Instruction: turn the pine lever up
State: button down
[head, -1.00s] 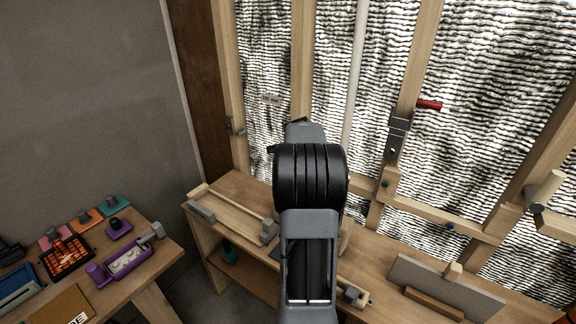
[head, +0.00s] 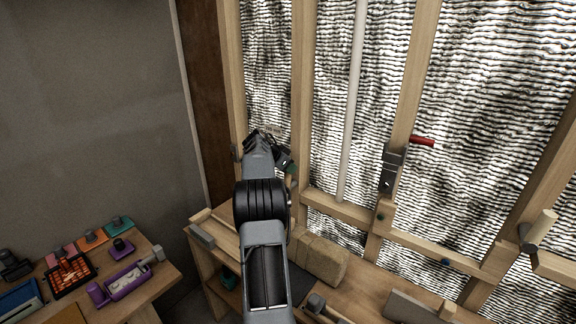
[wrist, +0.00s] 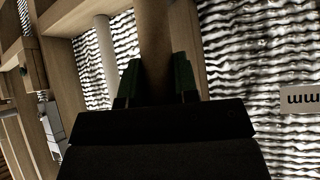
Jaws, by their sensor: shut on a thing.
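My gripper (head: 270,148) is raised in front of the wall frame, at the left wall bay. In the wrist view, its green-padded fingers (wrist: 157,75) are shut on a brown wooden bar, seemingly the pine lever (wrist: 155,38), which runs up between them. In the head view my gripper and arm hide this lever, so its angle on the wall cannot be told there. A white label with dark marks (wrist: 301,98) is to the right of the fingers in the wrist view.
A red lever (head: 422,141) on a metal bracket (head: 393,168) is to the right. A wooden peg handle (head: 541,228) juts out farther right. A pale pipe (head: 352,110) runs down the wall. A tan block (head: 322,262) stands on the bench below. A side table holds a purple tray (head: 126,279).

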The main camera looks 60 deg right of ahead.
jog(key=shift+w+f+g, duration=0.1)
jog(key=shift+w+g, duration=0.1)
jog(key=shift+g, duration=0.2)
jog(key=c, duration=0.9)
grip_release()
jog(key=shift+w, duration=0.1)
jog(key=shift+o, duration=0.2)
jog(key=b+v, duration=0.1)
jog(key=v, duration=1.2)
jog(key=shift+a+r, duration=0.2)
jog(key=shift+r, duration=0.15)
